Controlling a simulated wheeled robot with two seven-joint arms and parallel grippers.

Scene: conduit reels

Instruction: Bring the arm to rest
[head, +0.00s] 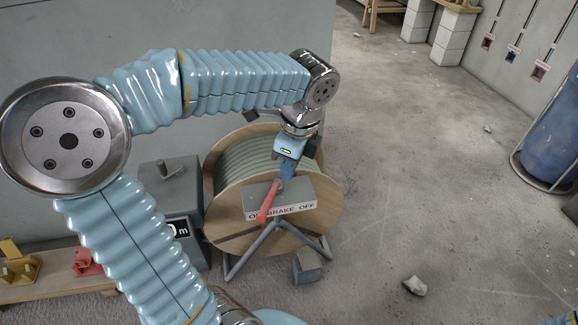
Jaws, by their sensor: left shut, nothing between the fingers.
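My left arm comes in from the left and reaches over a wooden cable reel (222,205) wound with pale conduit. My left gripper (287,174) is shut and empty, pointing down just above the grey brake box (305,190) at the reel's front. A red brake lever (267,204) on this box slants down to the left, over the ON end of the "ON BRAKE OFF" label (290,211). The fingertips are close to the lever's upper end; I cannot tell whether they touch. My right gripper is not in view.
A grey box with a counter display (181,229) stands left of the reel. A low wooden bench (60,285) holds yellow and red brackets. A blue cylinder (553,135) stands at right. A stone chunk (415,286) lies on the otherwise open concrete floor (430,180).

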